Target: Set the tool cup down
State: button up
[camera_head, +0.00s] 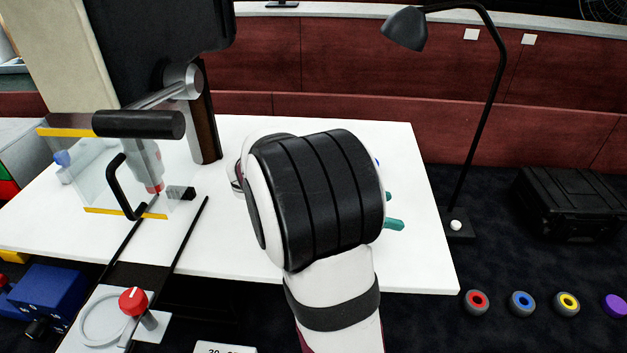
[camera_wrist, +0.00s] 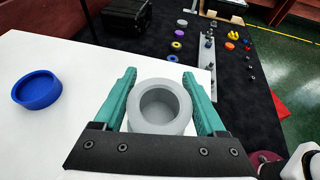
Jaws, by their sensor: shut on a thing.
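The tool cup (camera_wrist: 160,127) is a light grey, thick-walled round cup with an open, empty inside. In the wrist view it stands upright between the two teal fingers of my gripper (camera_wrist: 159,76), which are shut on it from both sides. I cannot tell whether its base touches the white table (camera_wrist: 45,130). In the head view my arm hides the cup, and only teal finger parts of my gripper (camera_head: 392,211) show at its right. A shallow blue round dish (camera_wrist: 37,92) lies on the table left of the cup.
The white table's (camera_head: 425,270) right edge is close to my gripper. A clear-guarded press (camera_head: 140,125) stands at the left. A black lamp (camera_head: 490,100) and a black case (camera_head: 570,203) stand beyond the table. Coloured rings (camera_head: 521,303) lie at the right.

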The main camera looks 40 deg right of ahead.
jog(key=shift+w+f, duration=0.1)
jog(key=shift+f, duration=1.85)
jog(key=o, duration=1.6)
jog(key=shift+f, duration=0.15)
jog(key=shift+c, duration=0.2)
jog(key=shift+a+r, duration=0.1)
jog(key=shift+r, duration=0.1)
jog(key=v, duration=0.7)
jog(key=shift+w+a, duration=0.1)
jog(key=shift+a, duration=0.05)
